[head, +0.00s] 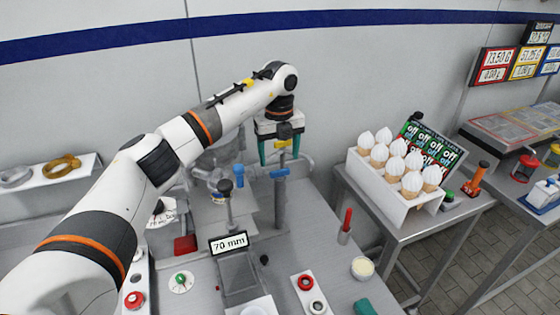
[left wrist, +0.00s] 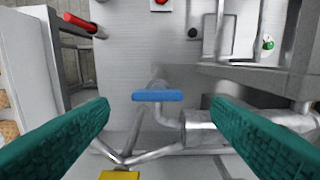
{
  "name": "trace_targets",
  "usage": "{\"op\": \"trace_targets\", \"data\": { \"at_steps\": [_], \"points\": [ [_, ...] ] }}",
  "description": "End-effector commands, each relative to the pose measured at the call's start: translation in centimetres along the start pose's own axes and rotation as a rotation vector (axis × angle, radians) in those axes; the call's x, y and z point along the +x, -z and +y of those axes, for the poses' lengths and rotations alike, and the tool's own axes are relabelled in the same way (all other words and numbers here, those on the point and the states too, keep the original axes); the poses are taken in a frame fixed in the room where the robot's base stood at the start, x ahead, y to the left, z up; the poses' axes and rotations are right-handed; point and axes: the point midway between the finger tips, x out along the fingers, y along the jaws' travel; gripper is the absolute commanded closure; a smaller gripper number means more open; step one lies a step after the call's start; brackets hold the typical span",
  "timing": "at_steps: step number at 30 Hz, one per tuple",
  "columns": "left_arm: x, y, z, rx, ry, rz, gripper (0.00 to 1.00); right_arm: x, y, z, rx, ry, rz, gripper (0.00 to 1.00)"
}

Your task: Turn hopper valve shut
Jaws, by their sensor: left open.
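A blue bar handle (head: 279,173), which looks like the valve handle, sits on an upright grey pipe (head: 280,205) in the head view. In the left wrist view the blue handle (left wrist: 157,95) lies crosswise, spanning left to right. My left gripper (head: 279,157) has teal fingers and is open just above the handle. In the left wrist view the open left gripper (left wrist: 160,108) has one finger on each side of the handle, apart from it and holding nothing. The metal hopper (head: 218,155) is partly hidden by my left arm. My right gripper is out of view.
A stand with a "70 mm" sign (head: 229,243) and a red-handled tool in a holder (head: 345,227) stand on the steel table. A white rack of cones (head: 390,185) is at right. Bent metal pipes (left wrist: 150,150) run close to the handle.

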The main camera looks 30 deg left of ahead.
Motion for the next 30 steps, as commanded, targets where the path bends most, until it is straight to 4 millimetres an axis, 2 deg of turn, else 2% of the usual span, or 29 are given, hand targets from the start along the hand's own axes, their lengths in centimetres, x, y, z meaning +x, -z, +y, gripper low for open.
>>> {"op": "trace_targets", "data": {
  "at_steps": [3, 7, 12, 19, 20, 27, 28, 30],
  "points": [
    [1.9, 0.0, -0.1, 0.000, 0.002, -0.002, 0.27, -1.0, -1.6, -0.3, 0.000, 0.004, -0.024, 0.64],
    [3.5, 0.0, 0.0, 0.000, 0.001, -0.001, 0.27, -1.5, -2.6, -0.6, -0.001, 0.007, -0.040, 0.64],
    [4.4, 0.0, 0.0, 0.001, -0.001, 0.001, 0.27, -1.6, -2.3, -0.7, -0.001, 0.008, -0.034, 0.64],
    [4.6, 0.0, 0.0, 0.001, -0.001, 0.001, 0.27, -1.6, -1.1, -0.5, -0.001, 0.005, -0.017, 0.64],
    [4.5, 0.0, 0.0, 0.001, -0.001, 0.001, 0.29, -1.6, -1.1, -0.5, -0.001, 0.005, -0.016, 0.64],
    [4.5, 0.0, 0.0, 0.000, -0.001, 0.001, 0.68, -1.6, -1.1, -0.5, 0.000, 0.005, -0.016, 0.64],
    [4.5, 0.0, 0.0, 0.001, -0.001, 0.001, 0.72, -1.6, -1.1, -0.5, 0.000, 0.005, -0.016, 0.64],
    [4.5, 0.0, 0.0, 0.001, -0.001, 0.000, 0.72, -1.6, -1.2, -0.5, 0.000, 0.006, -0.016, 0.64]
  ]
}}
